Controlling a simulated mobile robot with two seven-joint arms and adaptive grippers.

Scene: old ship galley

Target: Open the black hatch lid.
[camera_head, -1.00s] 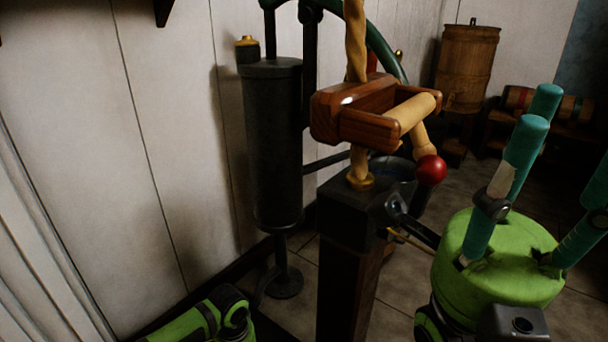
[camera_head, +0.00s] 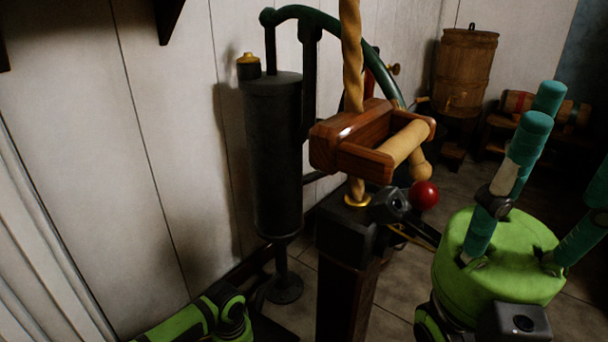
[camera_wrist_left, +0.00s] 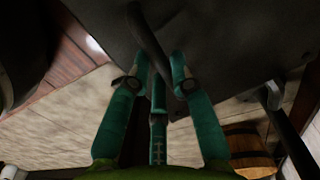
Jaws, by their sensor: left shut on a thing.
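In the left wrist view, a broad dark panel (camera_wrist_left: 235,45), which seems to be the black hatch lid, fills the top. A dark curved bar (camera_wrist_left: 150,42) crosses in front of it. My left gripper (camera_wrist_left: 160,68) has its teal fingers closed around this bar. The left gripper's fingers do not show in the head view. The lid cannot be made out for certain there. My right gripper (camera_head: 568,140), green with teal fingers, stands at the right of the head view, fingers spread upward and empty.
A dark pump cylinder (camera_head: 273,155) stands by the pale wall. A wooden handle block (camera_head: 355,140) on a rope hangs above a dark post (camera_head: 347,290). A red knob (camera_head: 424,195) is beside it. A wooden barrel (camera_head: 466,70) stands behind. Floor shows between them (camera_head: 390,320).

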